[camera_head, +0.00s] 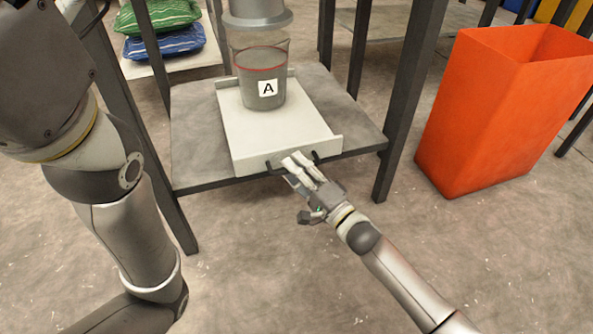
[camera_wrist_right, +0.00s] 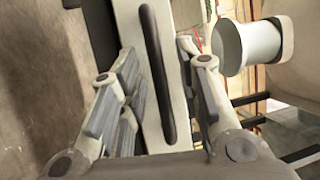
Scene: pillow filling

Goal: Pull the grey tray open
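The grey tray (camera_head: 268,150) sits on the shelf of a dark metal frame, with a dark handle (camera_head: 275,166) on its front edge. A grey container marked A (camera_head: 264,95) stands on the tray. My right gripper (camera_head: 298,167) is at the tray's front, over the right part of the handle. In the right wrist view, the dark handle bar (camera_wrist_right: 156,75) lies between the two spread fingers of my right gripper (camera_wrist_right: 165,85), with gaps on both sides. Only links of my left arm show; its gripper is out of the picture.
An orange bin (camera_head: 480,115) stands on the floor at the right. Frame legs (camera_head: 400,110) flank the shelf (camera_head: 195,150). Green and blue pillows (camera_head: 165,42) lie on another surface at the back left. The floor in front is clear apart from my arms.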

